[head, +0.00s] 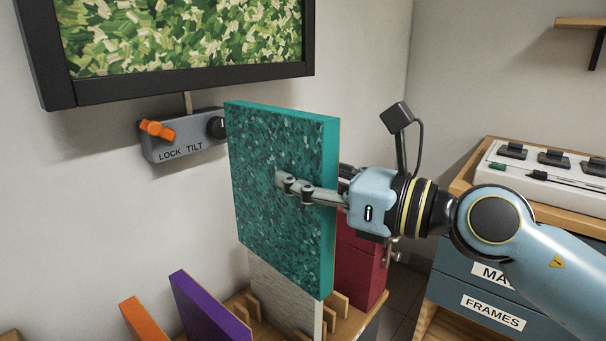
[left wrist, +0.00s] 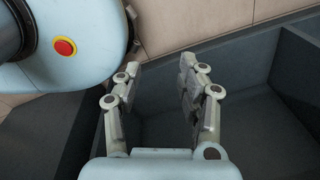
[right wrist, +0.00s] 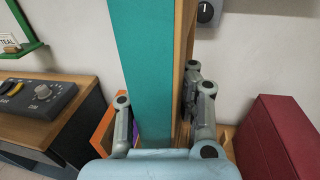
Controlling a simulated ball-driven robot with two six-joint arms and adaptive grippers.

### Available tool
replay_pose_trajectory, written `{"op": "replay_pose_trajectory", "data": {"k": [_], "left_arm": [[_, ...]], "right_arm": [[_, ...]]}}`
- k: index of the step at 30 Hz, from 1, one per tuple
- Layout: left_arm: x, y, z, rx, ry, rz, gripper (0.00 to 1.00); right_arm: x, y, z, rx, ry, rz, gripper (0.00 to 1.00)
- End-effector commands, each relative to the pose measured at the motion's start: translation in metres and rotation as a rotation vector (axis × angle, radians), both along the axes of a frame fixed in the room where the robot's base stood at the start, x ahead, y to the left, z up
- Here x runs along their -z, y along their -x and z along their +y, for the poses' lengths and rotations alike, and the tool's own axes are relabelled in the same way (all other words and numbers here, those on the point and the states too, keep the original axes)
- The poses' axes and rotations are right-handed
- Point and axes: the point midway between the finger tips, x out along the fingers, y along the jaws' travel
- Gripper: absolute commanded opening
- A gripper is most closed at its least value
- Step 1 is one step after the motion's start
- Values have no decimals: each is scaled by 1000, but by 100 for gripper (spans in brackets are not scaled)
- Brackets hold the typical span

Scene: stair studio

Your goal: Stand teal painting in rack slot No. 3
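The teal painting (head: 277,190) is upright in the head view, above the rack (head: 263,328). Its lower part overlaps a pale grey panel (head: 283,292) in the picture. My right gripper (head: 300,188) is shut on the painting's right edge, one finger across the speckled face and the other behind. In the right wrist view, the teal side (right wrist: 146,60) runs between the fingers. The painting's bottom appears above the rack's dividers. No slot numbers are readable. My left gripper (left wrist: 158,85) is open and empty in the left wrist view, over a dark grey bin.
A purple panel (head: 205,310) and an orange panel (head: 143,320) stand left of the grey one; a red panel (head: 362,258) stands right, behind the teal painting. A lock-tilt box (head: 178,140) is on the wall close by. A drawer cabinet (head: 478,290) stands at right.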

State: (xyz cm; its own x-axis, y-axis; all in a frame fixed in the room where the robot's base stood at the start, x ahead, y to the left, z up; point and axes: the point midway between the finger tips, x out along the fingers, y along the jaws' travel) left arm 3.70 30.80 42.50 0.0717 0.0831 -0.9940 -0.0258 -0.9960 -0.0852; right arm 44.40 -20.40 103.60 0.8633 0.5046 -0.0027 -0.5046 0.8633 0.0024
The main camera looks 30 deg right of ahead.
Motion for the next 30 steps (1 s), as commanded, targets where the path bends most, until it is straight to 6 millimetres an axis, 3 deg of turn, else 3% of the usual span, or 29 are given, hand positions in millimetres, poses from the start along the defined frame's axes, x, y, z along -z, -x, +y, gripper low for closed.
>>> {"op": "replay_pose_trajectory", "data": {"k": [13, 21, 24, 30], "left_arm": [[63, -2, 8, 3, -10, 19, 40], [134, 8, 16, 7, -19, 50, 40], [152, 13, 18, 9, -22, 61, 40], [171, 18, 21, 11, -24, 73, 40]], "right_arm": [[71, -21, 11, -36, -3, -10, 0], [145, -47, 23, -68, -5, -11, 0], [163, -55, 27, -75, -5, -11, 0], [179, -65, 30, -80, -5, -11, 0]]}}
